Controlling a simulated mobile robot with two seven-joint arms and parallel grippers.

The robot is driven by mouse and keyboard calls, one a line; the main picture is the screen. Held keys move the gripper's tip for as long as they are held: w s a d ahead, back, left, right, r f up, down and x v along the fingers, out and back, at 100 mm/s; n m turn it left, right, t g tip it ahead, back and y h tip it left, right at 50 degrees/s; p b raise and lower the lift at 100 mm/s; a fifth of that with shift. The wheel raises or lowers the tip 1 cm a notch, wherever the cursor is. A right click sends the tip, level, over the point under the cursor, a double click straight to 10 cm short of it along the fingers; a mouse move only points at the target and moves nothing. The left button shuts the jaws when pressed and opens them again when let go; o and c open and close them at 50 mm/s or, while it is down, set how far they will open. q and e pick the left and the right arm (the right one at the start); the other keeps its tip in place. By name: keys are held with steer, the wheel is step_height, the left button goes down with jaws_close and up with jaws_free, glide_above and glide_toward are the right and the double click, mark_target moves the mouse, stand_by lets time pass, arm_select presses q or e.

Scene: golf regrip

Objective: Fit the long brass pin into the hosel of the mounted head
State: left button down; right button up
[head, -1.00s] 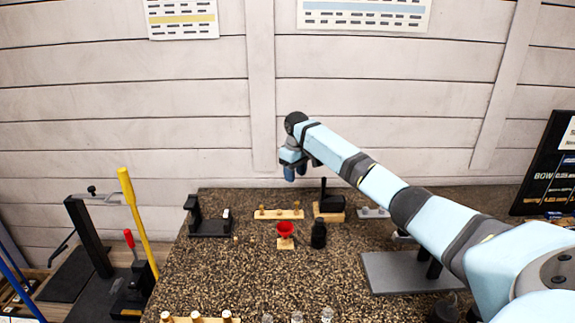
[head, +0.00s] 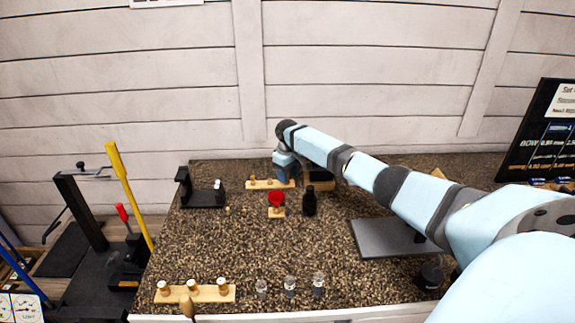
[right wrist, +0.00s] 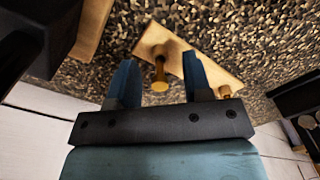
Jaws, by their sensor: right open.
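My right gripper (head: 287,177) is low over the right end of a small wooden rack (head: 262,184) at the back of the counter. In the right wrist view the gripper (right wrist: 160,66) is open, its two blue fingers on either side of a brass pin (right wrist: 160,76) standing in the rack (right wrist: 205,68). Clear space shows between the pin and both fingers. Another brass pin (right wrist: 225,91) stands farther along the rack. The mounted head's wooden base (head: 320,185) is just right of the gripper; the head and its hosel are mostly hidden by my arm. My left gripper is out of view.
A red funnel (head: 276,198) on a wooden block and a black bottle (head: 309,202) stand in front of the gripper. A black stand (head: 203,197) is to the left. A grey plate (head: 385,240) lies under my arm. The counter's middle is clear.

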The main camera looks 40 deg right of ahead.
steer(key=shift+f, duration=0.25)
jaws_close()
steer(key=shift+r, duration=0.1)
steer(key=shift+r+p, duration=0.2)
steer(key=shift+p, duration=0.15)
steer(key=shift+r+p, duration=1.95)
